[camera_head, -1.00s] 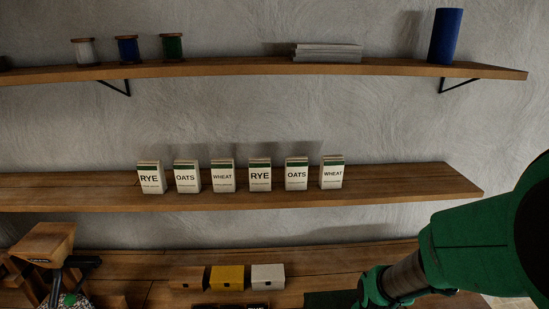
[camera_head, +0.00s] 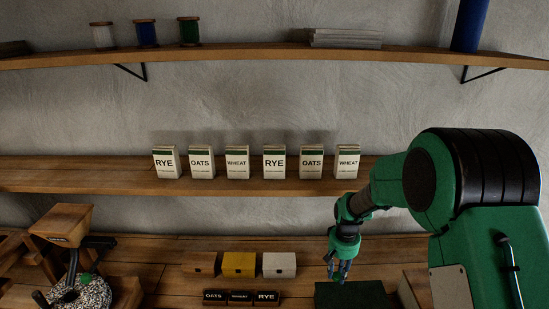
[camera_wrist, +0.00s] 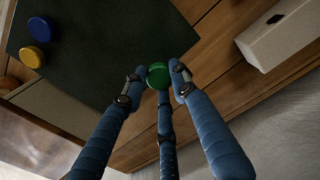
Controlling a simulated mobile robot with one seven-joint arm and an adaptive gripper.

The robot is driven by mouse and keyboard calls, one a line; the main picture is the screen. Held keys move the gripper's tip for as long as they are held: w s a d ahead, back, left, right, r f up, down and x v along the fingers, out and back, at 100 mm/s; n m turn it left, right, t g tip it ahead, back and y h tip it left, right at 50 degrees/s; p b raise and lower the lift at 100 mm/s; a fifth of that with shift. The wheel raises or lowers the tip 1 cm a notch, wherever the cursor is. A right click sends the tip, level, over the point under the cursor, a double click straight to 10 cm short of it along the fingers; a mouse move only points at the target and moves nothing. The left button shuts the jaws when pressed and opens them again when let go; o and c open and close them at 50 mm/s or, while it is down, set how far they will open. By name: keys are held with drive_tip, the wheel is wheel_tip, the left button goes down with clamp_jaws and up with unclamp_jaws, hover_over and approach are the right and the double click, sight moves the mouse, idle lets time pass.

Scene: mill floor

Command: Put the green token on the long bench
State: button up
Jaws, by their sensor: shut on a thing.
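The green token (camera_wrist: 158,76) shows in the wrist view between the fingertips of my gripper (camera_wrist: 158,80), which is shut on it. In the head view my gripper (camera_head: 340,272) points down above the right part of the long wooden bench (camera_head: 150,252), beside the dark green mat (camera_head: 355,296). The token cannot be made out there. In the wrist view the mat (camera_wrist: 95,65) lies beyond the fingers, with bare bench planks (camera_wrist: 222,62) to its right. How high the token is above them is hard to tell.
A blue token (camera_wrist: 39,29) and a yellow token (camera_wrist: 32,57) lie on the mat. White (camera_head: 279,265), yellow (camera_head: 239,264) and brown (camera_head: 199,263) boxes stand left of my gripper. A wooden mill (camera_head: 65,225) stands at left. A shelf (camera_head: 90,175) with several grain packets hangs above.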

drive_tip(key=shift+n, duration=0.3)
drive_tip(key=w, duration=0.1)
drive_tip(key=w+a, duration=0.1)
drive_tip(key=w, duration=0.3)
drive_tip(key=shift+w+a+f, duration=0.25)
drive_tip(key=shift+a+f, duration=0.1)
idle(0.6)
drive_tip(key=m+b, duration=0.3)
drive_tip(key=b, duration=0.8)
hover_over(197, 296)
wheel_tip(197, 296, down, 3)
drive_tip(key=shift+f, duration=0.2)
drive_tip(key=shift+f+b, duration=0.7)
drive_tip(key=shift+f, duration=2.45)
drive_tip(key=shift+f, duration=0.1)
